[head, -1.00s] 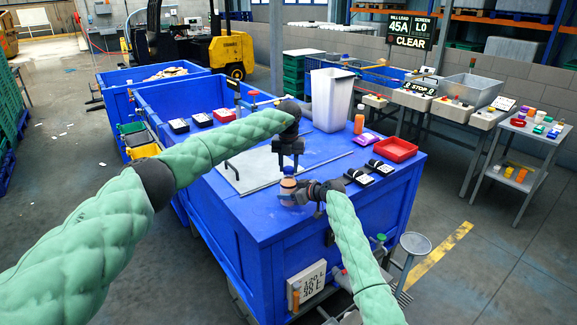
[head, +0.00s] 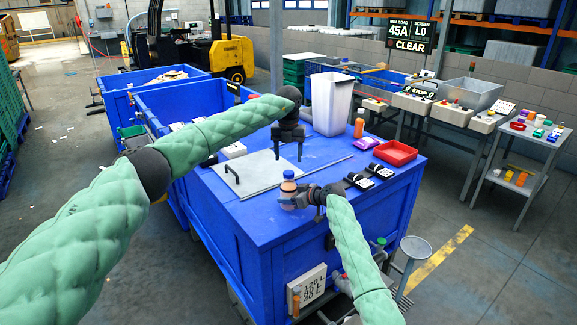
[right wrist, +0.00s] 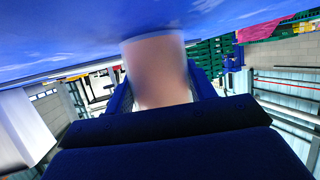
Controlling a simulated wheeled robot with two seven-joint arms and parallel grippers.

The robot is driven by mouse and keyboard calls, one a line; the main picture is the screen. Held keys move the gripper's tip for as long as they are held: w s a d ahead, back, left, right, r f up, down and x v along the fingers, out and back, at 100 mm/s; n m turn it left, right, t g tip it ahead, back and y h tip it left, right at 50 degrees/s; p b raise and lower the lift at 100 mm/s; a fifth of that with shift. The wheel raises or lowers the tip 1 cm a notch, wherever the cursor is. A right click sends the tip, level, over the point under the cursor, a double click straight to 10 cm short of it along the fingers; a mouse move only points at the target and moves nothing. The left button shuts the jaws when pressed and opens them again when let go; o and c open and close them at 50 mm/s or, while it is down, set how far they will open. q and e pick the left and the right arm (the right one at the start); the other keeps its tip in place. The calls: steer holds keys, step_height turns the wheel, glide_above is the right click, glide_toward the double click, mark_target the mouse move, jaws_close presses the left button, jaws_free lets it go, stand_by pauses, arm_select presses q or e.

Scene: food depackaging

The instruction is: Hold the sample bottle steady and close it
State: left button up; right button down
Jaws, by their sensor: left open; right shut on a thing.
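The sample bottle (head: 288,187) stands upright near the front edge of the blue table, with a peach-brown body and a blue cap (head: 289,174) on top. My right gripper (head: 290,201) is shut around its lower body from the right. In the right wrist view the blurred bottle (right wrist: 158,72) sits between the blue fingers, its cap out of sight. My left gripper (head: 288,159) is open and empty, pointing down above and behind the bottle, apart from the cap. Whether the cap is fully tight cannot be told.
A grey metal plate (head: 250,178) with a handle lies behind the bottle. The table's front left is clear.

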arm_select(q)
step_height(320, 180, up, 6)
steer(key=shift+f, duration=0.1)
stand_by(0.4)
arm_select(e)
steer(key=shift+c, duration=2.2)
jaws_free()
